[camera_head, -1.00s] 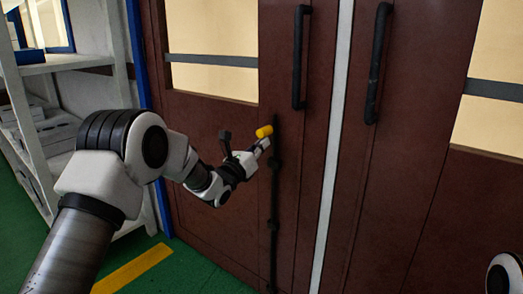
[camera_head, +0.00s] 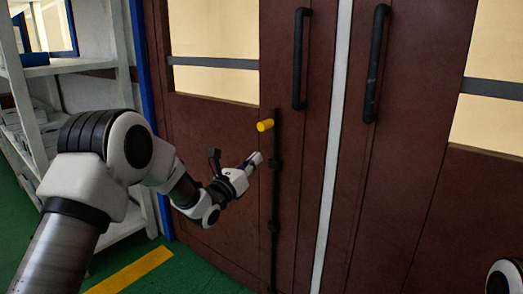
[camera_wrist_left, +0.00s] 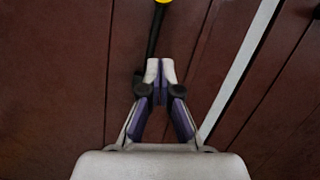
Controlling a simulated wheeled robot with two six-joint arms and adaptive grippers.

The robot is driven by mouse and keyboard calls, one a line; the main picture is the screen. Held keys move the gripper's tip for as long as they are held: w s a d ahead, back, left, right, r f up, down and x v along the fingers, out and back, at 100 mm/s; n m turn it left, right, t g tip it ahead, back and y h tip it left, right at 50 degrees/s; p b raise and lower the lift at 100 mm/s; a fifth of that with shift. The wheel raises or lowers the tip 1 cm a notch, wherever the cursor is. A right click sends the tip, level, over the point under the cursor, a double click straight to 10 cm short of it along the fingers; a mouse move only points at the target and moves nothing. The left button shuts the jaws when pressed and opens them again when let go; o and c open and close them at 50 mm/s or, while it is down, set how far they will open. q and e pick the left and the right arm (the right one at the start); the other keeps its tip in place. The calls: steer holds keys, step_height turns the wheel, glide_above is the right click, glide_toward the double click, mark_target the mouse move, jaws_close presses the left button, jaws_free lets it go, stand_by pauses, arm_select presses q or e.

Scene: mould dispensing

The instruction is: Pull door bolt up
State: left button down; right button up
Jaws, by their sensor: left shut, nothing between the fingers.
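The door bolt is a long black vertical rod (camera_head: 274,195) on the left brown door leaf (camera_head: 215,125). Its yellow handle (camera_head: 265,125) sticks out near the top of the rod. The handle also shows at the top edge of the left wrist view (camera_wrist_left: 163,2). My left gripper (camera_head: 257,158) is shut and empty, below the yellow handle and apart from it, close to the rod. In the left wrist view its fingertips (camera_wrist_left: 160,68) are together, with the rod behind and above them. My right gripper is not in view; only a bit of white arm shows at the lower right.
Two black vertical pull handles, one on the left leaf (camera_head: 301,60) and one on the right leaf (camera_head: 376,65), flank the pale centre strip (camera_head: 333,150). A white shelf rack (camera_head: 85,66) stands at the left. The green floor (camera_head: 190,272) has a yellow stripe.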

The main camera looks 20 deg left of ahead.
arm_select(q)
steer(key=v, duration=0.4)
steer(key=shift+s+f, duration=0.1)
steer(key=shift+s, duration=0.25)
